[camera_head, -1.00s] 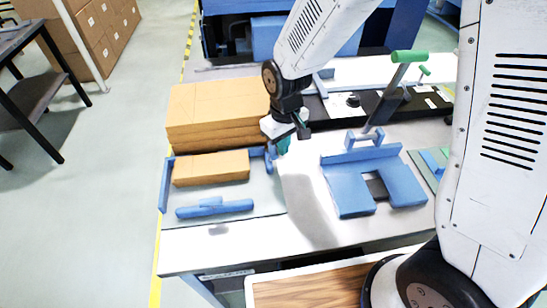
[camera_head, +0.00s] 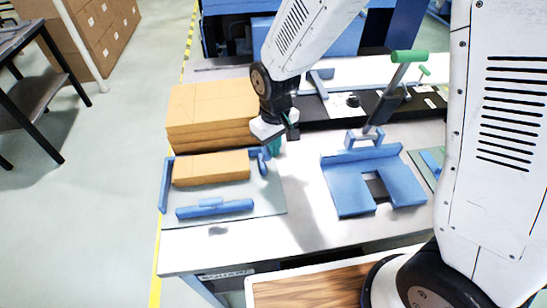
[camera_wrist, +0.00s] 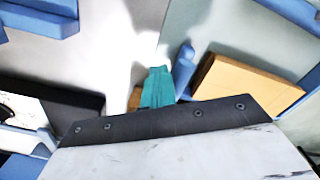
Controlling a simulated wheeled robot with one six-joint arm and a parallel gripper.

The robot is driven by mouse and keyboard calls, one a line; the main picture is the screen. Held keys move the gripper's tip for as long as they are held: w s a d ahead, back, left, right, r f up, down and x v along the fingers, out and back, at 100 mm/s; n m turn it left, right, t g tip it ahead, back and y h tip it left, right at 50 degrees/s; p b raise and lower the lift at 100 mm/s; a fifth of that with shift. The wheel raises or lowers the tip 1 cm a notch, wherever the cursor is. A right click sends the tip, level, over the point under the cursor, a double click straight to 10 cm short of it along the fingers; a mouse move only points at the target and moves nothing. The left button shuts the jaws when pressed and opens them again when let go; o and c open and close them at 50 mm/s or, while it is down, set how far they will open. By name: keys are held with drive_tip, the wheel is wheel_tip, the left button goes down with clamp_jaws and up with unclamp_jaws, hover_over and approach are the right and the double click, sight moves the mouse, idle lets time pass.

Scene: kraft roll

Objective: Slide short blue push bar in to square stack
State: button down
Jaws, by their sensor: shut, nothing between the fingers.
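The short blue push bar (camera_head: 263,161) stands at the right side of the tray, just right of the square stack, a low tan kraft stack (camera_head: 211,168). In the wrist view the short bar (camera_wrist: 184,64) lies between my fingers and the tan stack (camera_wrist: 238,82). My gripper (camera_head: 274,147) has teal fingers, shut and empty, low on the right of the short bar. They look close beside it; contact is unclear. In the wrist view the fingers (camera_wrist: 157,87) show left of the bar. A narrow gap seems to remain between bar and stack.
A longer blue bar with a handle (camera_head: 214,209) lies in front of the stack on the tray (camera_head: 240,194). A taller kraft pile (camera_head: 213,108) stands behind. A blue U-shaped fixture (camera_head: 347,187) is to the right. White table (camera_head: 303,213) between is clear.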

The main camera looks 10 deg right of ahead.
drive_tip(key=shift+a, duration=2.35)
drive_tip(key=shift+d, duration=0.1)
drive_tip(key=shift+d, duration=3.45)
wheel_tip(320, 180, up, 7)
